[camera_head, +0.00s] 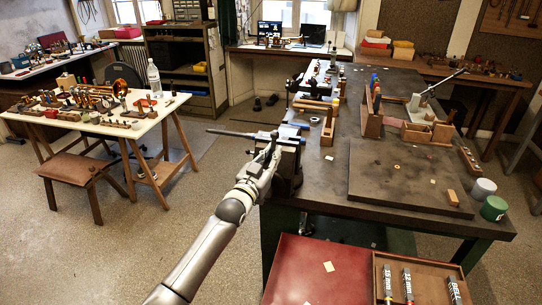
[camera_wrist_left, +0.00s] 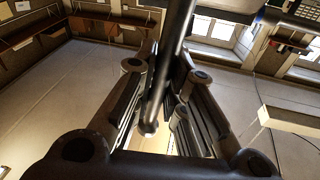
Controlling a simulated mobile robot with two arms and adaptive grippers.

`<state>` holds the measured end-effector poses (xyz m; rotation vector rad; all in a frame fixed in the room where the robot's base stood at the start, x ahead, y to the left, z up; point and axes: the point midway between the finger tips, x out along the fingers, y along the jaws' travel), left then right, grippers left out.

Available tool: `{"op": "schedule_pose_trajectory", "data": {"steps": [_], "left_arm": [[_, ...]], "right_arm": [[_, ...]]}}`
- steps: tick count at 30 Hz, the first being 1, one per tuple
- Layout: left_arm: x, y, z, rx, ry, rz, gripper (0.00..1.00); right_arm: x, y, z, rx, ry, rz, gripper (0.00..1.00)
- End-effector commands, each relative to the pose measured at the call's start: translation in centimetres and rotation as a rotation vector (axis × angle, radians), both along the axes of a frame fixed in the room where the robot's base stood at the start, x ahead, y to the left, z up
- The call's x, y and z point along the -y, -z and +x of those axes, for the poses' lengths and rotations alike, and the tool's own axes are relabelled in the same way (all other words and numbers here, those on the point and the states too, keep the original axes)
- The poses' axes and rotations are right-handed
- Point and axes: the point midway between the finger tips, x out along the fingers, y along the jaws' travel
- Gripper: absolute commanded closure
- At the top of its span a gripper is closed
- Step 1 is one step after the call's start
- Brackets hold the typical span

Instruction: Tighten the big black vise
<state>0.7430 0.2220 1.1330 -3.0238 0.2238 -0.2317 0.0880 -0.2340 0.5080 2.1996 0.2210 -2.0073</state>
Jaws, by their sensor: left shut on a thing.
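The big black vise (camera_head: 289,178) is mounted at the left edge of the dark workbench (camera_head: 375,165). Its bar handle (camera_head: 232,133) sticks out to the left, away from the bench. My left gripper (camera_head: 271,143) is at the front of the vise, covering part of it. In the left wrist view, a dark round bar (camera_wrist_left: 167,75), which looks like the handle, runs between the two fingers of my left gripper (camera_wrist_left: 160,98). The fingers are shut on it. My right gripper is not in view.
A red panel (camera_head: 320,270) and a tool case (camera_head: 430,285) lie low in front of the bench. A white trestle table (camera_head: 140,125) with small parts and a brown stool (camera_head: 80,170) stand at left. The floor between them and the vise is clear.

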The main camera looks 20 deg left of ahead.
Motion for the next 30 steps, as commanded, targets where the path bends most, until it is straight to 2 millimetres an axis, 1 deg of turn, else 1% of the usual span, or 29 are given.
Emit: {"op": "schedule_pose_trajectory", "data": {"steps": [1, 3, 4, 9, 17, 20, 23, 26, 30], "left_arm": [[0.3, 1.0, -0.2, -0.019, 0.004, 0.006, 1.00], [0.3, 1.1, -0.2, -0.019, 0.004, 0.005, 1.00], [0.3, 1.1, -0.2, -0.019, 0.004, 0.005, 0.85], [0.2, 0.7, -0.1, -0.013, 0.002, 0.002, 0.65], [0.1, 0.4, -0.1, -0.007, 0.001, 0.000, 0.65], [0.0, 0.5, -0.3, -0.007, 0.000, 0.000, 0.65], [-0.1, 0.6, -1.2, -0.007, 0.001, -0.001, 0.65], [-0.4, 0.8, -2.6, -0.007, 0.000, 0.000, 0.65], [-0.7, 1.2, -5.3, -0.008, 0.001, 0.001, 0.65]], "right_arm": [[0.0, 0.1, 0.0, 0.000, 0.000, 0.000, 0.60], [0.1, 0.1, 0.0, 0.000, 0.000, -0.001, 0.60], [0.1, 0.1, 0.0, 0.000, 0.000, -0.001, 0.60], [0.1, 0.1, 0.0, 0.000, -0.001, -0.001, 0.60], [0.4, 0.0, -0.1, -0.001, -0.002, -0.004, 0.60], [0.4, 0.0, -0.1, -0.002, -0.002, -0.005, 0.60], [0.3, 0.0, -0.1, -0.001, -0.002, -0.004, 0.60], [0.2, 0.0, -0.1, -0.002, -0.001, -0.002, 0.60], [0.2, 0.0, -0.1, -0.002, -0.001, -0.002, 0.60]]}}
